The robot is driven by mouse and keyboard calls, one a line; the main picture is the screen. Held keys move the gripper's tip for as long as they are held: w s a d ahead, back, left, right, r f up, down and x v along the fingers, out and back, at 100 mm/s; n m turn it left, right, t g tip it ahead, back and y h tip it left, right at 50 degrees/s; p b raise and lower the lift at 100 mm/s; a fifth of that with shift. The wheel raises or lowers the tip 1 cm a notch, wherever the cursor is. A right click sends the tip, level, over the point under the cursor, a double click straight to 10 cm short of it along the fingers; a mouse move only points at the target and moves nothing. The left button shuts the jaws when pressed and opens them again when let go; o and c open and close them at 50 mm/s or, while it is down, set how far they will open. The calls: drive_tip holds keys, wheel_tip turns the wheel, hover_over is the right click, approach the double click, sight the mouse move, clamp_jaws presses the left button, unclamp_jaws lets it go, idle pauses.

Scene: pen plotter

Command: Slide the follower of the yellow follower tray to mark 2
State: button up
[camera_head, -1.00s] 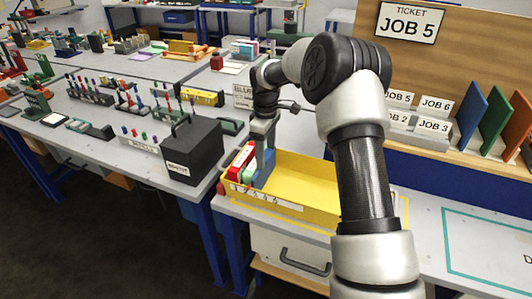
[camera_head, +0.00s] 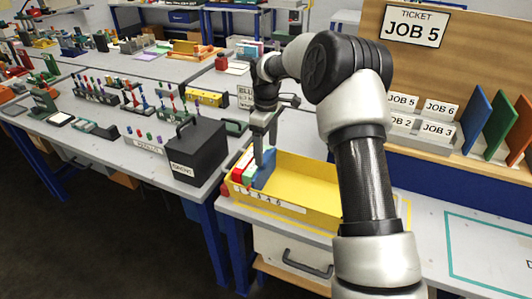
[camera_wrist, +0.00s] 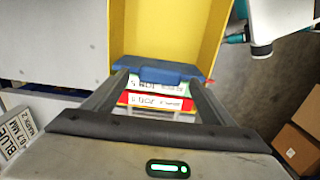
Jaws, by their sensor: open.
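The yellow follower tray (camera_head: 310,180) sits on the grey bench, with a white numbered strip (camera_head: 270,200) on its front wall. Its blue follower (camera_head: 265,170) stands near the left end, beside a red block (camera_head: 236,175) and other labelled pieces. My gripper (camera_head: 264,150) is over that end, pointing down. In the wrist view my gripper (camera_wrist: 159,80) is open, one finger on each side of the red and white labelled pieces (camera_wrist: 157,101). The blue follower (camera_wrist: 172,75) lies just beyond, near the fingertips. Whether the fingers touch it I cannot tell. The strip's digits are too small to read surely.
A black box (camera_head: 194,150) with a handle stands on the left bench. A ticket board (camera_head: 450,60) with job cards rises behind the tray. Blue, green and orange panels (camera_head: 500,125) stand at right. The tray's right part looks empty, partly hidden by my arm.

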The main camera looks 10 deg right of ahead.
wheel_tip(320, 180, up, 15)
drive_tip(key=p, duration=0.1)
drive_tip(key=shift+f, duration=0.2)
drive_tip(key=shift+p, duration=0.3)
drive_tip(key=s+d+r+m+t+p, duration=0.25)
drive_tip(key=s+r+m+p, duration=0.25)
drive_tip(key=s+r, duration=1.25)
drive_tip(key=s+f+m+t+p, duration=0.1)
drive_tip(key=s+m, duration=0.2)
drive_tip(key=s, duration=0.6)
drive_tip(key=s+d+f+m+t+p, duration=0.1)
drive_tip(key=s+m+t+p, duration=0.1)
drive_tip(key=s, duration=0.8)
drive_tip(key=shift+d+m, duration=0.25)
drive_tip(key=shift+m, duration=0.55)
